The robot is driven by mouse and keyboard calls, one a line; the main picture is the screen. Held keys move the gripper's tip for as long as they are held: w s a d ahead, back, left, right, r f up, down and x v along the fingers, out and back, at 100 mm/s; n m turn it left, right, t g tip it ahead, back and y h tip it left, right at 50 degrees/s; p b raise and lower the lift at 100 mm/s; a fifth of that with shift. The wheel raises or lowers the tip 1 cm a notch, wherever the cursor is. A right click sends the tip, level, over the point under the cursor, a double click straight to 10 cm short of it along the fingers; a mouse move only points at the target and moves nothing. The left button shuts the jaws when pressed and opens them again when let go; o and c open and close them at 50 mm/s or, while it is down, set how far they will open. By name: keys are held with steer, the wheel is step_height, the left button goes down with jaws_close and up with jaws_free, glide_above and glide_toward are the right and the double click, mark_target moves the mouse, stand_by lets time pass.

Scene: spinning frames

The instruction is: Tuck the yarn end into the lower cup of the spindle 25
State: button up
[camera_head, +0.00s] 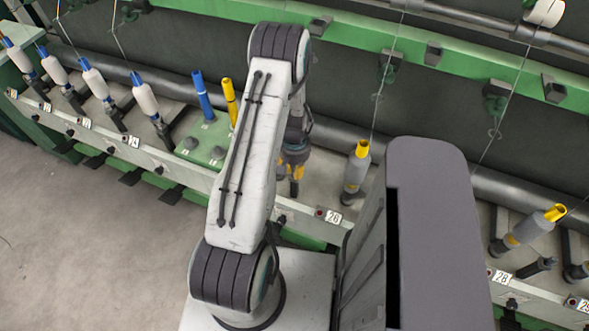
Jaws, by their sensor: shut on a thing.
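My gripper (292,178) points down over the spindle rail, just right of my white arm link, which partly covers it. It is shut on the yarn end, which is too fine to make out here. Spindle 25 and its lower cup cannot be made out; its place, between labels 24 (134,142) and 26 (334,217), is largely behind my arm and gripper. I cannot tell how far the fingertips are from the cup.
Spindle 26 (355,173) stands right of my gripper with a grey bobbin and yellow top. A green plate (197,143) left of my arm carries a blue tube (202,95) and a yellow tube (230,102). White bobbins (145,97) stand farther left. Open floor (90,240) lies front left.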

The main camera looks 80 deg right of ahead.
stand_by(0.3)
steer(key=o, duration=0.8)
step_height(320, 180, up, 12)
steer(key=shift+f, duration=0.1)
stand_by(0.4)
stand_by(0.5)
